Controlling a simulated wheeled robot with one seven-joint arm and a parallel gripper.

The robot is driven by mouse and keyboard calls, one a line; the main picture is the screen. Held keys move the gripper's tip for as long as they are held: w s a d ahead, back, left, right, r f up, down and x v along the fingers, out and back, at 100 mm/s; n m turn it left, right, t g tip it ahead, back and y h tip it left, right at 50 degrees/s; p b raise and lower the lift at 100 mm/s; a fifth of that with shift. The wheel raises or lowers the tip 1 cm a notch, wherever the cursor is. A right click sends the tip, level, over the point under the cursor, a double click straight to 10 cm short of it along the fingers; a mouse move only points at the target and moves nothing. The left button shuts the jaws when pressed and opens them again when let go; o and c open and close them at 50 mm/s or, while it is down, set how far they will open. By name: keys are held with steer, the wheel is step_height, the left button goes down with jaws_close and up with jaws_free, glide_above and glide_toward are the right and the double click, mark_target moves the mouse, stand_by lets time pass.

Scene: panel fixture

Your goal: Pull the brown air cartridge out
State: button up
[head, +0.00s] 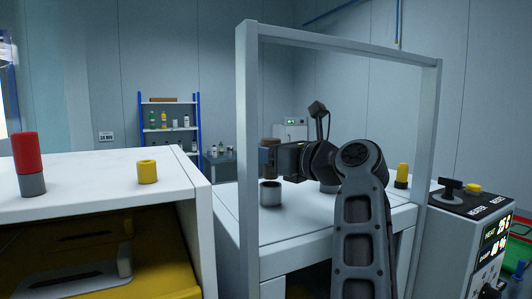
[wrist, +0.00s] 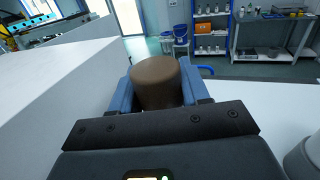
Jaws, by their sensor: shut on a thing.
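The brown air cartridge (head: 271,143) is in the grip of my gripper (head: 268,157), above the white bench inside the frame. In the wrist view the brown cartridge (wrist: 156,82) stands upright between the two blue fingers of my gripper (wrist: 157,95), which press on its sides.
A white upright frame (head: 248,150) surrounds the bench (head: 290,222). A red cylinder in a grey base (head: 30,165) and a yellow ring (head: 147,172) stand on the left cabinet. A yellow cylinder (head: 402,175) is at the right, near a control box (head: 470,235).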

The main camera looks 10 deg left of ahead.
steer(key=shift+r, duration=2.5)
step_height(320, 180, up, 8)
steer(key=shift+f, duration=0.25)
